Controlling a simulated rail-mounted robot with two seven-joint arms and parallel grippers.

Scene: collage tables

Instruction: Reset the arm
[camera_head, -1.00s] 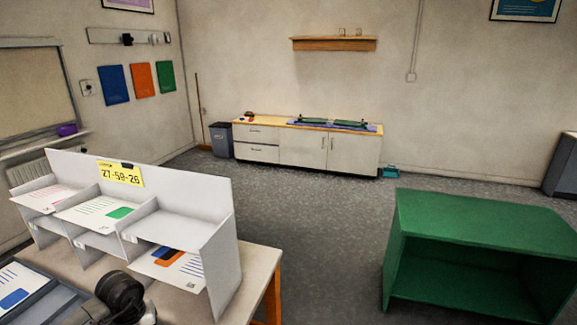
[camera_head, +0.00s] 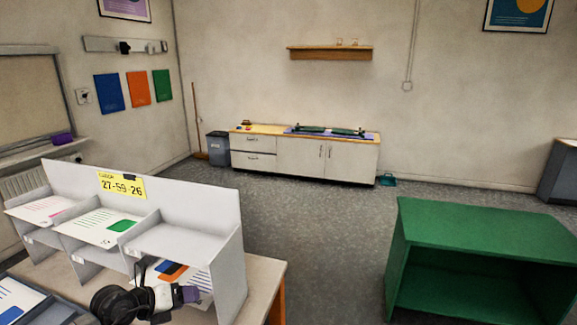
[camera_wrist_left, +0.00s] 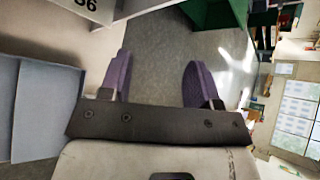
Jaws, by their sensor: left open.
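My left gripper (camera_head: 188,294) shows at the bottom left of the head view, in front of the lower right opening of a white paper sorter (camera_head: 200,203). In the left wrist view its two purple fingers stand wide apart, with nothing between them (camera_wrist_left: 160,82). The gripper is open and empty. My left arm partly hides the papers in that lower opening. My right gripper is not in view.
The sorter stands on a table (camera_head: 262,280) and holds several printed sheets. A dark tray (camera_head: 58,308) lies at the lower left. A green open cabinet (camera_head: 480,222) stands at the right. Bare floor lies between it and the table.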

